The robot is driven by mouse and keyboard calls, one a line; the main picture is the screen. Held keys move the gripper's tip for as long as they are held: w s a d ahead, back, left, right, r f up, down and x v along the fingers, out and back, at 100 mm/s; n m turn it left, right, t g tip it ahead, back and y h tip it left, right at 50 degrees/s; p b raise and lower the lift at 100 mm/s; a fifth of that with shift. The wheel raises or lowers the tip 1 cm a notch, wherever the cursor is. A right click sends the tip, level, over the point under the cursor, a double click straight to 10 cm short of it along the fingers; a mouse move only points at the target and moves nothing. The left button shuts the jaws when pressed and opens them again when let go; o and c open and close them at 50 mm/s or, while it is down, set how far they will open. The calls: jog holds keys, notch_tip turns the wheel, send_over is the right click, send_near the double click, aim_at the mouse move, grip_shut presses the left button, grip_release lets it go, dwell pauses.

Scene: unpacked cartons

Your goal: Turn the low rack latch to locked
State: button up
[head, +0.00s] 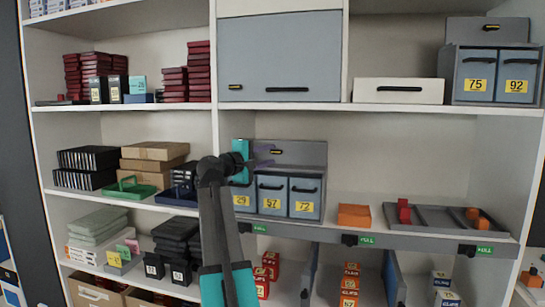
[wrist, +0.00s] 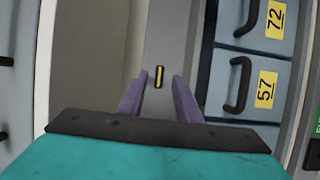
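The low rack (head: 288,216) is a grey-blue unit on the middle shelf with drawers labelled 29, 57 and 72. Its latch (head: 277,151) is a small black and yellow bar on the upright grey panel behind the drawers; it lies level. The latch also shows in the wrist view (wrist: 159,76), just beyond and between my fingertips. My gripper (head: 267,156) has two purple fingers and a teal body, and reaches in from the left above drawers 29 and 57. In the wrist view my gripper (wrist: 158,90) is open and empty. Contact with the panel cannot be told.
Drawer handles (wrist: 240,85) project close beside my fingers. The shelf above (head: 380,108) bears a white drawer box (head: 399,91) and another rack (head: 490,76) labelled 75 and 92. An orange box (head: 354,215) and a divided tray (head: 446,220) stand right of the low rack.

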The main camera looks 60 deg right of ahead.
jog(key=a+b, duration=0.1)
jog(key=a, duration=0.8)
jog(key=shift+w+a, duration=0.35)
jog(key=shift+w, duration=0.05)
